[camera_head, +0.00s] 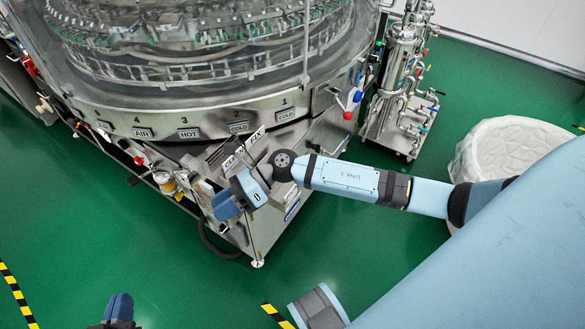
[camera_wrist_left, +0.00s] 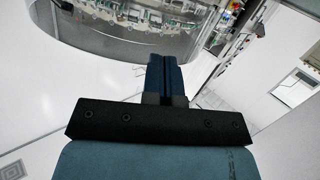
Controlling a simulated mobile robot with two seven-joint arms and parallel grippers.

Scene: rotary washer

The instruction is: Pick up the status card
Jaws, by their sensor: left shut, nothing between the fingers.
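White cards with black lettering (camera_head: 256,137) stand on the washer's front ledge, just behind my right wrist. They are partly covered, and I cannot tell which one is the status card. My left gripper (camera_head: 119,307) shows only as dark blue fingers at the bottom edge of the head view, well apart from the cards. In the left wrist view, its fingers (camera_wrist_left: 164,77) are shut together and empty. My right arm reaches in from the right, and its dark blue gripper (camera_head: 225,205) is in front of the washer's front panel. Whether its fingers are apart is unclear.
The large round washer (camera_head: 180,110) fills the upper left, with plates marked AIR, HOT and COLD along its rim. A steel pipe unit (camera_head: 398,85) and a white round bin (camera_head: 505,150) stand to the right. Green floor (camera_head: 110,245) is clear at the lower left.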

